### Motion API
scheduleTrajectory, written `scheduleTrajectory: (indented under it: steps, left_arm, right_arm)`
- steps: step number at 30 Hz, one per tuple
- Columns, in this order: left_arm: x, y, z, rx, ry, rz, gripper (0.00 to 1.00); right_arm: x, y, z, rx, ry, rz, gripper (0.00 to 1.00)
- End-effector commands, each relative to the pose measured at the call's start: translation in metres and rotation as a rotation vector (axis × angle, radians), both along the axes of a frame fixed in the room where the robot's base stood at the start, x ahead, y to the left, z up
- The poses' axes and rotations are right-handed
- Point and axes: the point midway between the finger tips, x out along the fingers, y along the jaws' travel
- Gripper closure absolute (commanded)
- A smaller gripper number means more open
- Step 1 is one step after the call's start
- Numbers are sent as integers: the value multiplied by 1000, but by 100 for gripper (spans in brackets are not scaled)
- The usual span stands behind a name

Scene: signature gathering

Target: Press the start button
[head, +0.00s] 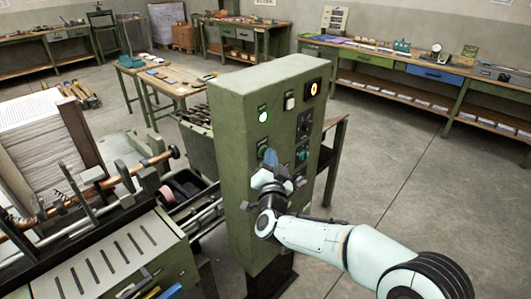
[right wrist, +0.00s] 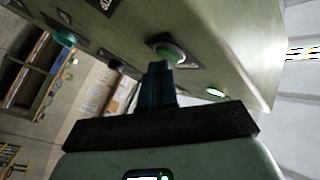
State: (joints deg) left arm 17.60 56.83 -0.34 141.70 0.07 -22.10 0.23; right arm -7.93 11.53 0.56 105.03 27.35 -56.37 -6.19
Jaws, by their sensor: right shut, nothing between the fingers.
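The green control cabinet (head: 231,165) stands upright in the middle of the head view, with buttons and lamps on its faces. A round green button in a dark ring (right wrist: 170,52) shows in the right wrist view; in the head view the gripper partly covers this spot. I cannot read its label. My right gripper (head: 270,158) is at the cabinet face, shut and empty. In the right wrist view its fingertips (right wrist: 158,68) are right at the button's edge; I cannot tell whether they touch it. A lit green lamp (head: 263,117) sits above the gripper. My left gripper is not in view.
More controls sit on the cabinet's right face, including a black dial (head: 304,124) and a lit yellow indicator (head: 313,89). A machine with a paper stack (head: 40,140) stands close on the left. Workbenches line the back walls. The floor (head: 400,180) at right is clear.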

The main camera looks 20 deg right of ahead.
Motion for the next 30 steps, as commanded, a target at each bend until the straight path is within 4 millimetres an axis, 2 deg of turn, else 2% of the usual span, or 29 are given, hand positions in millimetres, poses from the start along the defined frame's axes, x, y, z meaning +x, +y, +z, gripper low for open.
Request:
scheduleTrajectory:
  steps: [11, 21, 30]
  left_arm:
    - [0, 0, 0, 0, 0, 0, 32]
    - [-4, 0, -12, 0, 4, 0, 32]
    - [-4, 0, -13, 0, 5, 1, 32]
  right_arm:
    - [1, 1, 0, 0, 0, 2, 100]
    - [-13, -4, -2, 1, 0, 2, 100]
    - [-15, -5, -1, 0, 0, 1, 100]
